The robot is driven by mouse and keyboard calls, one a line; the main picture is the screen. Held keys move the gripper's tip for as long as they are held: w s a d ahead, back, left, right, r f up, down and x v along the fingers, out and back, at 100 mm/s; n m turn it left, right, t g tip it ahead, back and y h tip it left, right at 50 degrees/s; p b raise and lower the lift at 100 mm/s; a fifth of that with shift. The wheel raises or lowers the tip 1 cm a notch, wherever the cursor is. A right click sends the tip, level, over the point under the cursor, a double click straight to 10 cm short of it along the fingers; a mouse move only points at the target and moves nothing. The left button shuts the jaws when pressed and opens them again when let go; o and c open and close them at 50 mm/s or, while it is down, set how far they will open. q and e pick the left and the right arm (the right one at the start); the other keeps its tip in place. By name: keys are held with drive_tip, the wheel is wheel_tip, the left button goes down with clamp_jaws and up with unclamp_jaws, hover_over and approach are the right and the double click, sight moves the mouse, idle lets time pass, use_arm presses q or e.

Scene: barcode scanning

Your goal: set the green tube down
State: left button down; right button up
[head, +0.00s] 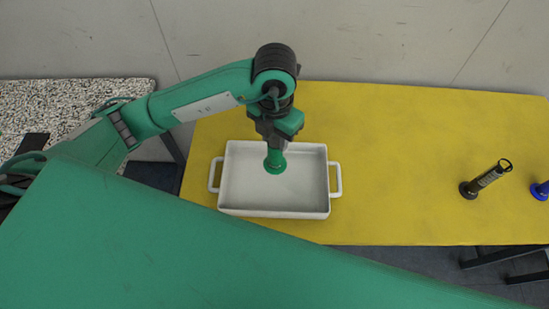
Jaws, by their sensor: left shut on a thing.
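The green tube (275,162) points downward from my left gripper (279,143). My left gripper is shut on its upper part, which the fingers mostly hide. The tube's round green end is over the inside of a white rectangular tray (334,196). I cannot tell whether the tube touches the tray floor. The tray has a handle at each short side and nothing else shows in it. My right gripper is not in view.
The tray stands on a yellow table (420,140). A black tube-shaped thing with a ring (487,179) lies at the right, and a blue-ended one (541,190) is cut by the right edge. A speckled table (60,100) is at the left. The table's middle is clear.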

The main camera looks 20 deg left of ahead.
sight(275, 161)
use_arm(q)
wheel_tip(275, 161, down, 6)
drive_tip(key=shift+r+p, duration=0.2)
drive_tip(key=shift+p, duration=0.25)
wheel_tip(275, 161, down, 4)
drive_tip(key=shift+p, duration=0.45)
drive_tip(key=shift+f, duration=0.35)
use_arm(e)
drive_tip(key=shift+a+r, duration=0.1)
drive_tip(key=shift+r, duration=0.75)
use_arm(q)
drive_tip(key=shift+f, duration=0.15)
drive_tip(key=c, duration=1)
unclamp_jaws()
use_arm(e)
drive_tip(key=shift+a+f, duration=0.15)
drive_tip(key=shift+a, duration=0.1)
